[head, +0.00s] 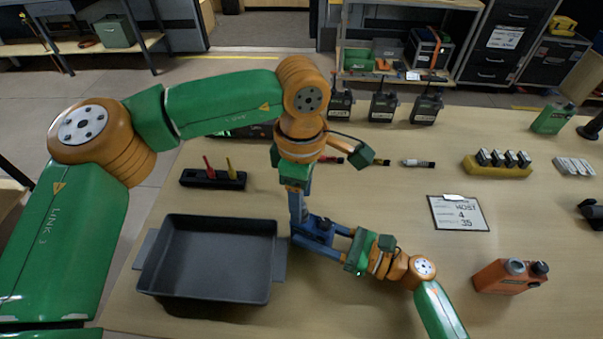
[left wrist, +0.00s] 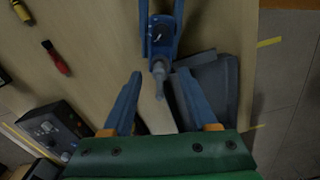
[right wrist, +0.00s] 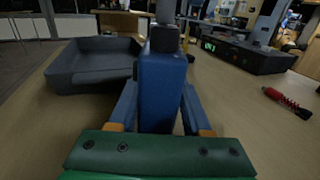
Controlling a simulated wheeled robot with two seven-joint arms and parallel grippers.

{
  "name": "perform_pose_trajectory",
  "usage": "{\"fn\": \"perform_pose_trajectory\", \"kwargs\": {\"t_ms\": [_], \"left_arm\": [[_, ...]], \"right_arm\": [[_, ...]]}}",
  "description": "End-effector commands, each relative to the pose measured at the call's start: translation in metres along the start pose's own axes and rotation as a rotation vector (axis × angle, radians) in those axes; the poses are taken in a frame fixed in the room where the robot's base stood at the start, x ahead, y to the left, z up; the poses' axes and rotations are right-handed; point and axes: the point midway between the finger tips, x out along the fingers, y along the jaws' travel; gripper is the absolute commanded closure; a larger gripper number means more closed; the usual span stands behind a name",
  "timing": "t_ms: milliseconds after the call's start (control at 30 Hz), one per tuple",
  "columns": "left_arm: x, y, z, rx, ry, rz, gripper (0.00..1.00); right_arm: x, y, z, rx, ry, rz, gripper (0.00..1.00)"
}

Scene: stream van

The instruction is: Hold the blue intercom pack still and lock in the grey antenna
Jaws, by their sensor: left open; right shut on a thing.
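The blue intercom pack (right wrist: 162,90) stands upright between the closed fingers of my right gripper (right wrist: 160,95) in the right wrist view. Its top is dark, and the grey antenna (right wrist: 166,12) rises from it. In the head view the pack (head: 312,229) is partly hidden by my arms. My left gripper (left wrist: 160,74) is above it, pointing down, open. In the left wrist view the grey antenna (left wrist: 159,78) stands between its spread fingers, with a gap on each side. I cannot tell whether the antenna is locked.
A dark grey tray (head: 205,295) lies left of the pack. A black holder (head: 212,180) with a red and a yellow tool is behind it. An orange pack (head: 510,277) and a clipboard (head: 459,213) are on the right. Radios (head: 383,106) stand at the back edge.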

Motion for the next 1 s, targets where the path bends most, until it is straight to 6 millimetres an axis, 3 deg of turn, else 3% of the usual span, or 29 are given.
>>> {"fn": "perform_pose_trajectory", "kwargs": {"t_ms": [333, 500, 567, 667, 700, 767, 1000], "left_arm": [[0.0080, 0.0000, 0.0003, 0.000, -0.001, 0.001, 0.41], [0.0078, 0.0001, 0.0003, 0.000, -0.001, 0.002, 0.87], [0.0077, 0.0001, 0.0003, 0.000, -0.001, 0.002, 1.00], [0.0077, 0.0001, 0.0003, 0.000, -0.001, 0.002, 1.00], [0.0077, 0.0001, 0.0003, 0.000, -0.001, 0.002, 0.86], [0.0077, 0.0001, 0.0003, 0.000, -0.001, 0.002, 1.00], [0.0076, 0.0001, 0.0004, -0.056, -0.002, 0.001, 1.00]], "right_arm": [[-0.0001, 0.0003, -0.0011, 0.000, 0.003, 0.000, 1.00], [-0.0001, 0.0003, -0.0011, 0.000, 0.002, 0.000, 1.00], [-0.0001, 0.0003, -0.0011, 0.000, 0.002, 0.000, 1.00], [-0.0001, 0.0003, -0.0010, 0.000, 0.002, 0.000, 1.00], [-0.0001, 0.0003, -0.0010, 0.000, 0.002, 0.000, 1.00], [-0.0001, 0.0003, -0.0010, 0.000, 0.002, 0.000, 1.00], [-0.0001, 0.0003, -0.0010, 0.000, 0.002, 0.000, 1.00]]}}
